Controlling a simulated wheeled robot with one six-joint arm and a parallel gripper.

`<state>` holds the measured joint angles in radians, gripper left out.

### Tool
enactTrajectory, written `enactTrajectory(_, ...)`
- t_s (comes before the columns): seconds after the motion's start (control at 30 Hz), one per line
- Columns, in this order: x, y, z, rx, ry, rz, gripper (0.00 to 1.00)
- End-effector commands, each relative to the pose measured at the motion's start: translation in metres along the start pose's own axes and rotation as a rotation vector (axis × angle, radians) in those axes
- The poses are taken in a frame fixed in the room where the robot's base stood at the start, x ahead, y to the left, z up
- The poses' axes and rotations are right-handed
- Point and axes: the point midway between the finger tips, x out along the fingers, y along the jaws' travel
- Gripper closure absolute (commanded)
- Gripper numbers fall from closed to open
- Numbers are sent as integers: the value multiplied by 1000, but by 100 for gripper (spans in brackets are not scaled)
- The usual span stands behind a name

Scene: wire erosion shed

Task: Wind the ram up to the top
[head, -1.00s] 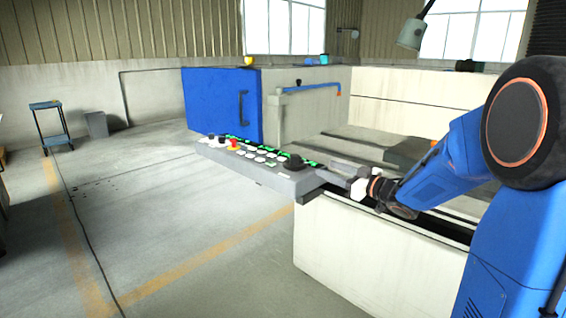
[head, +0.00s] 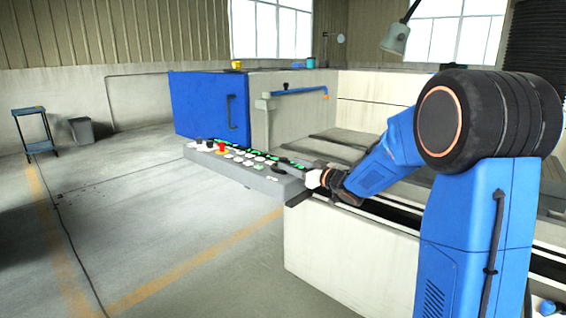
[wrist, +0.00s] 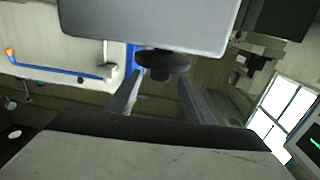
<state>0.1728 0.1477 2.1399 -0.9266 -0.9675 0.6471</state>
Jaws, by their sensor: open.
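The grey control panel (head: 240,168) carries rows of lit green and white buttons and a red one. Its flat grey face also fills the top of the wrist view (wrist: 150,25). A black round knob (wrist: 163,61) stands out from it in the wrist view, just ahead of my fingertips and between their lines. My gripper (wrist: 160,79) is open, with one finger on each side and nothing held. In the head view my gripper (head: 303,186) is at the panel's right end and hides the knob there. I cannot pick out the ram for certain.
A blue cabinet door (head: 205,104) and a pale tank with a blue rail (head: 298,91) stand behind the panel. A pale machine base (head: 335,245) lies below my arm. A trolley (head: 35,131) and grey bin (head: 82,130) are far left. Floor at left is clear.

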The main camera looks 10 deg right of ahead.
Motion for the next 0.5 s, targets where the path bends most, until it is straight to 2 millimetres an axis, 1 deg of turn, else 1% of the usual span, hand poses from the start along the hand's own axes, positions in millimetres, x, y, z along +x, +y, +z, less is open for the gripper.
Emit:
enactTrajectory(0.03,10,0,1,1,-1,-2,52)
enactTrajectory(0.2,34,0,1,1,-1,-1,52)
enactTrajectory(0.33,46,0,0,0,0,-1,52)
enactTrajectory(0.5,52,0,0,0,0,-1,52)
